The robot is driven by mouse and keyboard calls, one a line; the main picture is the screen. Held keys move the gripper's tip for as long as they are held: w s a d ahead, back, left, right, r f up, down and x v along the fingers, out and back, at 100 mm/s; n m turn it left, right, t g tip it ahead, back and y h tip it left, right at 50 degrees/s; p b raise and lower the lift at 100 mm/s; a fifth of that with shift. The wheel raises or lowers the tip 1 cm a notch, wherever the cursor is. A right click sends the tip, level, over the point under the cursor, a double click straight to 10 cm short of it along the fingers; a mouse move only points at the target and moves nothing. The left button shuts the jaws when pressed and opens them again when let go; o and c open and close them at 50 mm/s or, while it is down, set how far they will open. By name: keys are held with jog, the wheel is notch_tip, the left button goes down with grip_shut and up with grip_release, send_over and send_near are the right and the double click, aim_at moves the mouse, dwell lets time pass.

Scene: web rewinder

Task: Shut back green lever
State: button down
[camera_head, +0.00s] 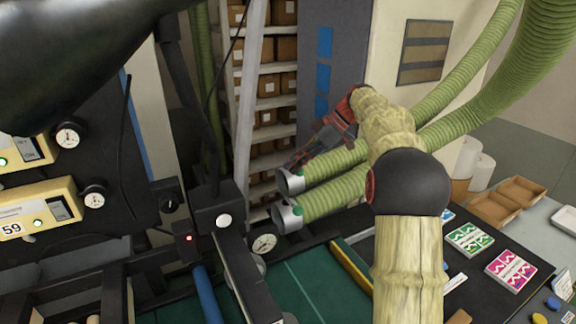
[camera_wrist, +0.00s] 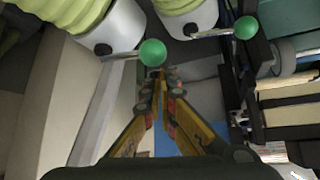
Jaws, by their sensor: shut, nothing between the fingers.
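Two green hoses end in pale metal collars, each with a green-knobbed lever. In the head view the back collar (camera_head: 284,182) carries its green knob (camera_head: 297,180) on its near side. My gripper (camera_head: 297,163) is shut and empty, beside the back collar. In the wrist view its fingertips (camera_wrist: 168,74) lie close to the left green knob (camera_wrist: 152,53), whose thin metal lever reaches left to its collar (camera_wrist: 115,30). I cannot tell whether they touch. The other green knob (camera_wrist: 246,27) is up to the right.
Shelves with boxes (camera_head: 277,82) stand behind. Colour cards (camera_head: 469,238) and brown trays (camera_head: 507,200) lie at the right. The green hoses (camera_head: 455,82) run up behind my arm.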

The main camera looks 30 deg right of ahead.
jog(key=shift+s+d, duration=0.1)
jog(key=shift+d, duration=0.35)
dwell(0.3)
jog(key=shift+a, duration=0.1)
jog(key=r, duration=0.2)
jog(key=d+r, duration=0.1)
jog(key=r, duration=0.1)
jog(key=d+r+p, duration=0.1)
jog(key=r, duration=0.2)
jog(key=shift+r, duration=0.1)
jog(key=shift+w+d+r, duration=0.3)
jog(key=shift+d+r, duration=0.2)
jog(key=shift+p, duration=0.3)
